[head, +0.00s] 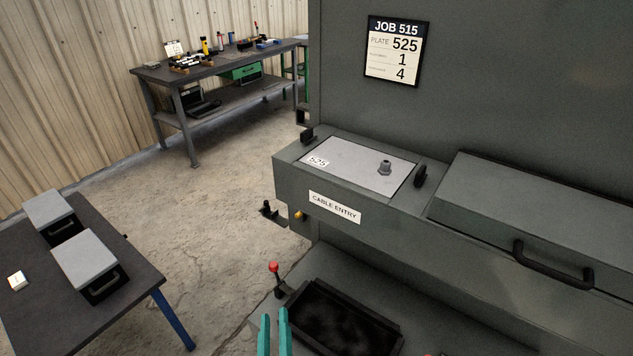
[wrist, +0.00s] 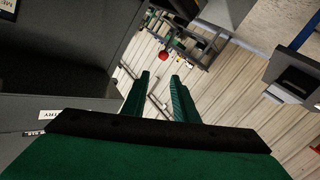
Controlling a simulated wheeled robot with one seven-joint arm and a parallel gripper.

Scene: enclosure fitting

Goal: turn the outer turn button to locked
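A grey plate (head: 350,166) marked 525 lies on top of the cable entry box, with a grey gland fitting (head: 385,168) on it. A black turn button (head: 307,135) stands at the plate's far left edge, and another black turn button (head: 420,175) stands at its right edge. I cannot tell which is the outer one by label, nor whether either is locked. My gripper (head: 274,331) is low in the head view, in front of and below the box. In the wrist view its green fingers (wrist: 158,96) are apart with nothing held between them.
The box front carries a CABLE ENTRY label (head: 334,207). A red-knobbed lever (head: 274,268) and a black tray (head: 340,322) are below it, close to my gripper. A closed lid with a black handle (head: 551,266) is at right. A table with two boxes (head: 130,290) is at left.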

